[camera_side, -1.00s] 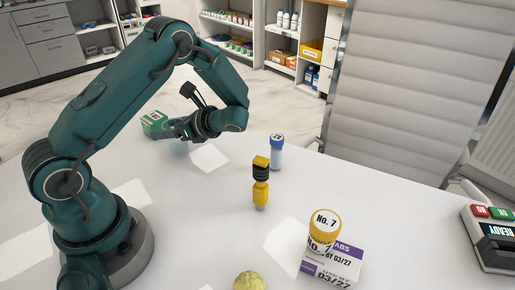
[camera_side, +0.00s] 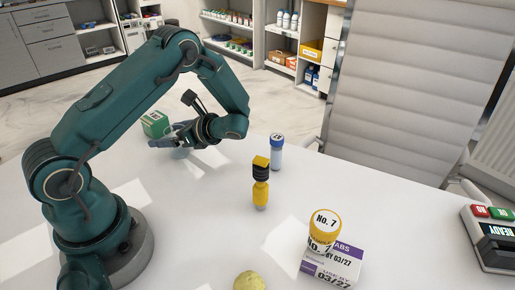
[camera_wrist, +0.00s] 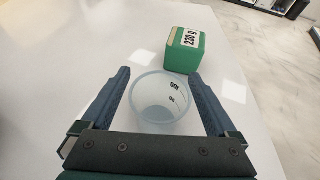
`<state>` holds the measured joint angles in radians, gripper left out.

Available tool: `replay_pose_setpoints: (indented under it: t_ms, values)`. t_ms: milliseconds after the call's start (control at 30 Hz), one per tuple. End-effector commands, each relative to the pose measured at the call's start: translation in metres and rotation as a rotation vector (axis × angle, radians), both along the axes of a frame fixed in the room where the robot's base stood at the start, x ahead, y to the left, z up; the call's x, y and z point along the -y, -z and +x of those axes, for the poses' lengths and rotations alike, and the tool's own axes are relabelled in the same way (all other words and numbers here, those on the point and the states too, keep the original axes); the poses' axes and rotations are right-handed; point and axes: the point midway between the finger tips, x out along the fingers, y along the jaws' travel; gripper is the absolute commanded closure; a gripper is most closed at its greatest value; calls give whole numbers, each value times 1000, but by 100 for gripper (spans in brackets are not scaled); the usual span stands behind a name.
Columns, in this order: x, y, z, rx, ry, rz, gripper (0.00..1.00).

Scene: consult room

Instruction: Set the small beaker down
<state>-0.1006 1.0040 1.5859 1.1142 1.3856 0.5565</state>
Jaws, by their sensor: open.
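The small beaker (camera_wrist: 160,97) is clear with a bluish tint and graduation marks. In the wrist view it stands upright on the white table, between the two blue-grey fingers of my gripper (camera_wrist: 160,76). The fingers are spread wide, with a narrow gap visible on each side of the beaker, so it is not clamped. In the side view my gripper (camera_side: 166,142) is low over the far left part of the table. The beaker (camera_side: 180,153) is only faintly visible there, below the fingers.
A green box (camera_wrist: 184,50) marked 220 g stands just beyond the beaker.

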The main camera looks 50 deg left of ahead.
Motion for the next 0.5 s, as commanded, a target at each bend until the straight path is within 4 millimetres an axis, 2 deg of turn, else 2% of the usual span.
replay_pose_setpoints:
  t_ms: [167,500]
  values:
    - [15,-9,8,4,5,1,6]
    - [76,-36,33,5,3,0,6]
